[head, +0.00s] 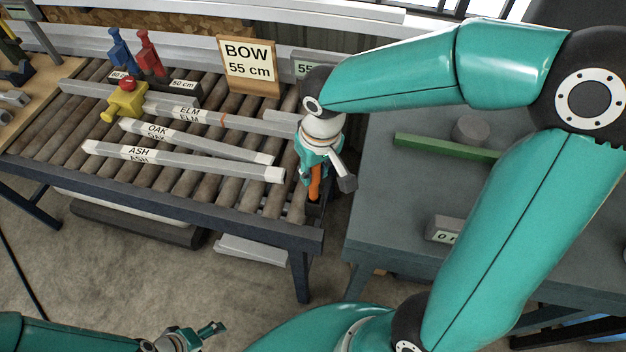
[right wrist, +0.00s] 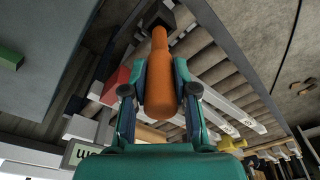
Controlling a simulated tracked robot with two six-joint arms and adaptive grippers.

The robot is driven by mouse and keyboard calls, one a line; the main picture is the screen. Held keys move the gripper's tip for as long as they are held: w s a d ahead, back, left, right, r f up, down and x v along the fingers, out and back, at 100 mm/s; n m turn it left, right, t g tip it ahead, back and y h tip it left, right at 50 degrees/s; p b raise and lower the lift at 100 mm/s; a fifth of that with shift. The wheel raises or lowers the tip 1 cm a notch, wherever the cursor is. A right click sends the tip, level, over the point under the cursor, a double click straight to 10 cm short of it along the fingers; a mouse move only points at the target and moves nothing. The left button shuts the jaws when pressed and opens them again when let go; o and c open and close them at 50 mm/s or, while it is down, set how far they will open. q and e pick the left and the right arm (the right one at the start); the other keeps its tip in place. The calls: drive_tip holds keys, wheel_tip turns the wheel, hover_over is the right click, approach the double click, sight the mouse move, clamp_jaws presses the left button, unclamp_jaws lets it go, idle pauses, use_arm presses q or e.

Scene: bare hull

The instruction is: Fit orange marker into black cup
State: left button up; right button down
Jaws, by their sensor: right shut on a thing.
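The orange marker (head: 314,186) is held by my right gripper (head: 318,172), pointing down at the right end of the roller table. In the right wrist view the marker (right wrist: 159,78) sits between the two fingers (right wrist: 160,90), which are shut on it. The black cup (head: 313,211) stands at the table's right edge under the marker. It also shows in the right wrist view (right wrist: 157,14) beyond the marker's far end. That end is at the cup's mouth; I cannot tell how far inside it is. My left gripper (head: 208,334) is low in the head view, away from the table; its opening is unclear.
Light bars labelled ELM, OAK and ASH (head: 185,162) lie across the rollers. A yellow clamp (head: 125,101), blue and red clamps and a BOW 55 cm sign (head: 248,66) stand behind. A grey table with a green bar (head: 445,147) is on the right, past a gap.

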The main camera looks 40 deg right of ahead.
sight(314, 182)
drive_tip(key=shift+f, duration=1.9)
drive_tip(key=shift+f, duration=0.2)
drive_tip(key=c, duration=0.9)
unclamp_jaws()
drive_tip(key=shift+r, duration=0.1)
wheel_tip(314, 182, up, 12)
drive_tip(key=s, duration=0.1)
drive_tip(key=shift+s, duration=0.25)
